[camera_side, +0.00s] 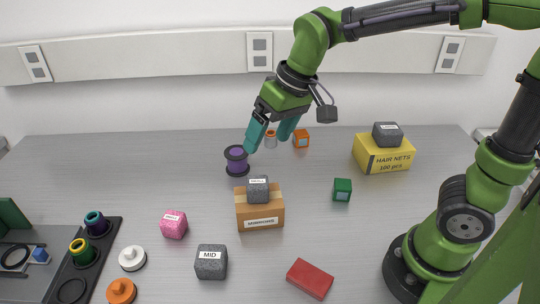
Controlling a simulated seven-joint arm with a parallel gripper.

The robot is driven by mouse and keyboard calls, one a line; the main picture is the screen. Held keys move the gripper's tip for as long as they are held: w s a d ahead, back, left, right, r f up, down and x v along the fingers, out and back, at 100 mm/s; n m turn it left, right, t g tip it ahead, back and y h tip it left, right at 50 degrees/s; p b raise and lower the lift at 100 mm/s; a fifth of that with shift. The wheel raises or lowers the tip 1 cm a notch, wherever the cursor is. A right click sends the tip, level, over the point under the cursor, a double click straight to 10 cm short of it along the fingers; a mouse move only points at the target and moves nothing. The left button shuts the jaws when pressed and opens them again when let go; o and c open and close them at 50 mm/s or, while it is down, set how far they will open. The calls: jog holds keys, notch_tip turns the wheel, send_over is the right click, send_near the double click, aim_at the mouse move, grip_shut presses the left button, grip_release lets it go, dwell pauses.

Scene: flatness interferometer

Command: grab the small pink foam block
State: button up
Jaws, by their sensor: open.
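The small pink foam block (174,225) sits on the grey table, left of centre and toward the front. It carries a white label on top whose text is too small to read surely. My gripper (268,143) has teal fingers, is open and empty, and hangs above the back middle of the table. It is to the right of the pink block, farther back and higher, clear of it. Nothing hides the pink block.
A purple spool (236,162) is behind. A grey "MID" block (211,262), a white knobbed disc (132,258) and a black tray (104,247) are near the pink block.

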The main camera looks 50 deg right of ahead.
jog(key=w+a+f+n+g+h, duration=0.1)
jog(key=w+a+f+n+g, duration=0.15)
jog(key=w+a, duration=0.55)
jog(key=n+h, duration=0.1)
jog(key=n, duration=0.3)
send_over(171, 217)
notch_tip(171, 217, down, 3)
jog(key=shift+g, duration=0.45)
jog(key=f, duration=1.1)
jog(key=shift+s+d, duration=0.2)
jog(key=shift+w+a+f, duration=0.1)
jog(key=shift+f, duration=1.4)
jog(key=shift+a+f, duration=0.1)
jog(key=shift+f, duration=1.4)
jog(key=shift+c, duration=0.3)
jog(key=c, duration=1)
